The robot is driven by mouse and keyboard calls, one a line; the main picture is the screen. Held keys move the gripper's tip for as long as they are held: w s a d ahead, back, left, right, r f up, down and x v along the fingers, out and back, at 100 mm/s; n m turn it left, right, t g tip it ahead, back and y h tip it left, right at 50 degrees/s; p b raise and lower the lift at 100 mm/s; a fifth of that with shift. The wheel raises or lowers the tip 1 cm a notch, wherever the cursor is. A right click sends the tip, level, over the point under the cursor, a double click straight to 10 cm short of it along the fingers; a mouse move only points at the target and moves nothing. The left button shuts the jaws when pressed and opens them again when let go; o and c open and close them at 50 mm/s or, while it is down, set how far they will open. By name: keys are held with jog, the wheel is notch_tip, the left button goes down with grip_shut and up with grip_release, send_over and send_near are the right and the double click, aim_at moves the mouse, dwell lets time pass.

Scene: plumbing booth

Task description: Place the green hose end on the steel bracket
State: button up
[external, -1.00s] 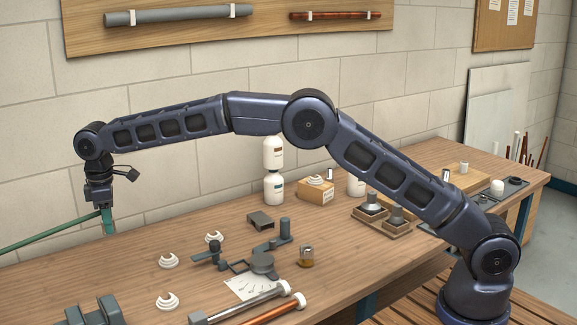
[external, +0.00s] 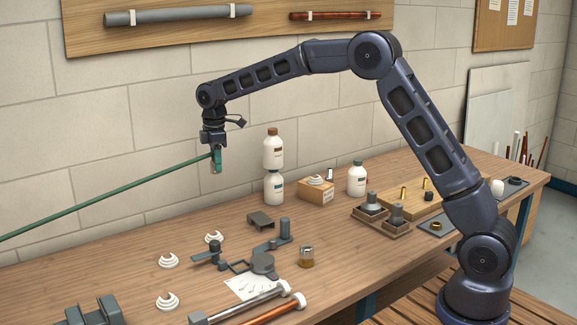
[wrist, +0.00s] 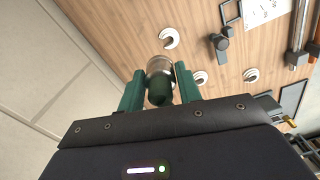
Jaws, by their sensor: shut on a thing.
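My gripper (external: 216,163) is shut on the green hose (external: 110,194) near its end, high above the bench. In the wrist view the hose end (wrist: 159,88), dark green with a metal collar, sits between the two green fingers of my gripper (wrist: 160,92). The hose runs from the gripper down to the left, out of the external view. A small dark grey folded piece (external: 261,220), which looks like the steel bracket, lies on the bench below and right of the gripper, apart from the hose.
A dark clamp-like fixture (external: 262,262), white ring-shaped clips (external: 168,261) and a small jar (external: 307,257) are on the bench (external: 130,275). White bottles (external: 273,165) stand right of the gripper. The wall is behind. The bench's left middle is mostly clear.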

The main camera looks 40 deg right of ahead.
send_over(261, 217)
notch_tip(261, 217, down, 20)
jog(key=shift+r, duration=0.1)
dwell(0.5)
jog(key=o, duration=1)
